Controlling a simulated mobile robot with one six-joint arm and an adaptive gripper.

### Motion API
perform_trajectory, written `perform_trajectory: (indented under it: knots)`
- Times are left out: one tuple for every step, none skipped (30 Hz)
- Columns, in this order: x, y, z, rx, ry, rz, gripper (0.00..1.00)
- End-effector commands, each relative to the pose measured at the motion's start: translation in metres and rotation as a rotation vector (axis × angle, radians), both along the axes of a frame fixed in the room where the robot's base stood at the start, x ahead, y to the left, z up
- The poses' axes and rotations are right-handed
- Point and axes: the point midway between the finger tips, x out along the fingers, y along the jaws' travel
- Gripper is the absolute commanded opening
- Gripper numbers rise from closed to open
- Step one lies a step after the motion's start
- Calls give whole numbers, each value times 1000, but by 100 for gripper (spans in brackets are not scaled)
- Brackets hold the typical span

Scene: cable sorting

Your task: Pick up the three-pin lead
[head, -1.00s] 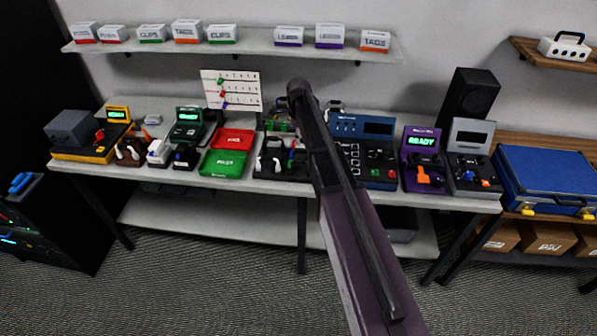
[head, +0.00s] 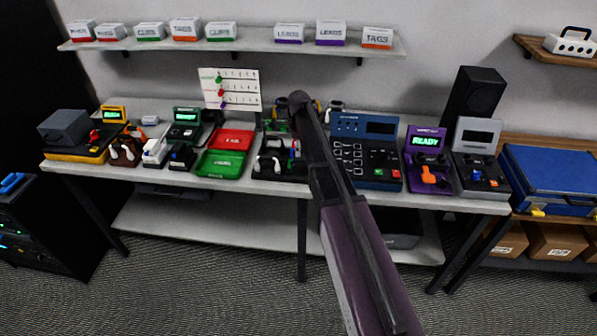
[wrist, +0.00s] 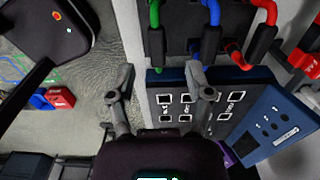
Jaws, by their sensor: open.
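My gripper (wrist: 161,95) is open in the wrist view, with nothing between its two grey fingers. It hangs over the front edge of the blue device with square keys (wrist: 180,105). Beyond the fingers, a green lead (wrist: 155,14), a blue lead (wrist: 213,12) and a red lead (wrist: 268,12) with black ends show at a dark holder. I cannot tell which lead is three-pin; their pins are not visible. In the head view my arm crosses the middle and hides my gripper. A black tray with white-ended pieces (head: 268,166) stands left of the blue device (head: 366,150).
The bench also holds a red tray (head: 232,139), a green tray (head: 219,164), a purple device reading READY (head: 425,143) and a grey device (head: 478,135). A blue case (head: 555,170) is at the right. A shelf of labelled boxes (head: 240,45) hangs above.

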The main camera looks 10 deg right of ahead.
Motion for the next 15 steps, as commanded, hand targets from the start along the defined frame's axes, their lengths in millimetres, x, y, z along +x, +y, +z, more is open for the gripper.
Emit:
perform_trajectory:
  knots:
    - [0,0,0,0,0,0,66]
    - [0,0,0,0,0,0,66]
    - [0,0,0,0,0,0,66]
    - [0,0,0,0,0,0,66]
    - [0,0,0,0,0,0,66]
    - [0,0,0,0,0,0,66]
    - [0,0,0,0,0,0,66]
    - [0,0,0,0,0,0,66]
    - [0,0,0,0,0,0,66]
    - [0,0,0,0,0,0,66]
    - [0,0,-1,0,0,0,66]
    - [0,0,-2,0,0,0,66]
    - [0,-1,-2,0,0,0,66]
    - [0,-1,-4,0,0,0,66]
    - [-1,-1,-5,0,0,-1,66]
